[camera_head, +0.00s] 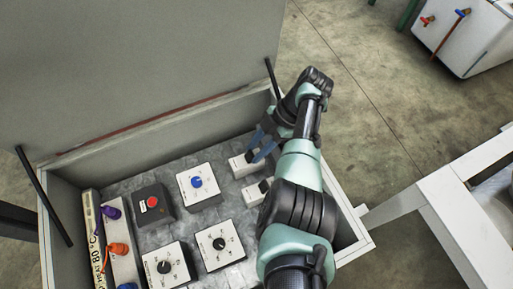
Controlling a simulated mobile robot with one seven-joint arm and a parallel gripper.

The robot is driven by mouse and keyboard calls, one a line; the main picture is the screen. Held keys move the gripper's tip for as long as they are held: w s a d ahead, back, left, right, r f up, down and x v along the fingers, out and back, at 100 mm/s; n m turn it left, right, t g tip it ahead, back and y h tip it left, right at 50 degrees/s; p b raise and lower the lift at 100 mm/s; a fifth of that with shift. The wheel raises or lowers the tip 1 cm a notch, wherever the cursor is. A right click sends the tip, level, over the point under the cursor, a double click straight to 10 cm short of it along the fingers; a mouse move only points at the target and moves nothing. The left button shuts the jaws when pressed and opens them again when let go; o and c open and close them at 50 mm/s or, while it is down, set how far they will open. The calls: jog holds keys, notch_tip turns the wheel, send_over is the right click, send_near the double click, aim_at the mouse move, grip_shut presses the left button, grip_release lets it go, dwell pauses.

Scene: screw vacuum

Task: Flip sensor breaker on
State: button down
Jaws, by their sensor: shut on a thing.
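Two small white breaker modules with dark switches sit at the right side of the open control box. The upper breaker (240,168) is right at my fingertips, and the lower breaker (252,195) lies just below it, partly beside my arm. Their labels are too small to read, so I cannot tell which is the sensor breaker. My gripper (254,155) reaches down from the right with its blue-grey fingers closed around the upper breaker's dark switch. The fingers and the angle hide most of that switch, and its position cannot be told.
The box (358,246) has raised walls and an open lid (130,70) behind. A red button module (152,202), a blue knob module (197,182) and two black dial modules (219,244) (165,267) fill the panel. Purple and orange valve handles (118,249) stand at left.

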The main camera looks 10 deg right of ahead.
jog(key=c, duration=0.6)
grip_release()
jog(key=shift+o, duration=0.2)
jog(key=shift+r, duration=0.1)
jog(key=p+v, duration=0.1)
jog(key=v, duration=1.1)
jog(key=shift+d+r+p, duration=0.25)
jog(key=shift+d+p, duration=0.05)
